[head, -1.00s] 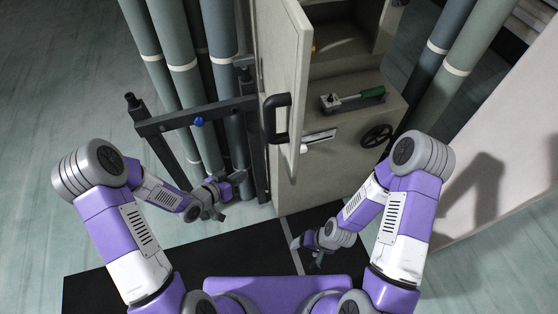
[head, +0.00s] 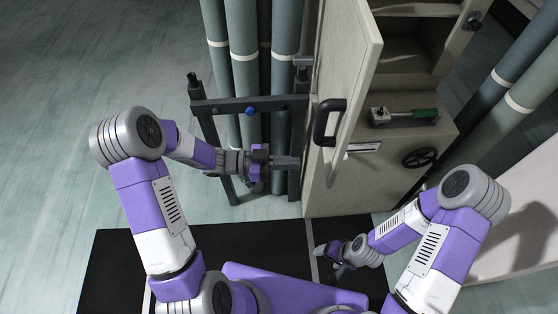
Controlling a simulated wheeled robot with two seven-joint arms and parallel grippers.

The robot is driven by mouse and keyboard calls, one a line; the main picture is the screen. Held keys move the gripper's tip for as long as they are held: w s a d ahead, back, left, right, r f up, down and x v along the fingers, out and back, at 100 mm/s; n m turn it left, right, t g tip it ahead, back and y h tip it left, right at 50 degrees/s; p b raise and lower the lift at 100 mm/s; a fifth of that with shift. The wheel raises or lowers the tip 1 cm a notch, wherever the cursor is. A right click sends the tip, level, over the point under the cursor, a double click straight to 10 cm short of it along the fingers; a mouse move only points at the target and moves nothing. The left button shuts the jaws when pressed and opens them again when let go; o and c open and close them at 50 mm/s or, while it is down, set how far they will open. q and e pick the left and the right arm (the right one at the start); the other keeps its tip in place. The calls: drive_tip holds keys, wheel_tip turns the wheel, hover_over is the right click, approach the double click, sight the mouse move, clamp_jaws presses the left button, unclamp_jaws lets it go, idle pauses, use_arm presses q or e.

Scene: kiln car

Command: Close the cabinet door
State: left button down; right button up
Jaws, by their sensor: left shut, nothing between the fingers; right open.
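The cabinet door (head: 347,65) is a pale panel standing open at the left side of the beige cabinet (head: 340,192), and the shelves inside show. A black handle (head: 327,122) is on the door's face. My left gripper (head: 297,162) is shut and empty. It points right, below and left of the handle, and looks close to the cabinet's left side; I cannot tell whether it touches. My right gripper (head: 326,261) is open and empty, low in front of the cabinet over the dark mat.
A dark metal frame (head: 235,104) with a blue knob (head: 250,111) and several grey-green pipes (head: 241,75) stand left of the cabinet. More pipes (head: 518,98) stand at right. The left floor is clear.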

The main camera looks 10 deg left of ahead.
sight(331, 164)
use_arm(q)
drive_tip(key=x, duration=0.8)
drive_tip(key=shift+d, duration=0.15)
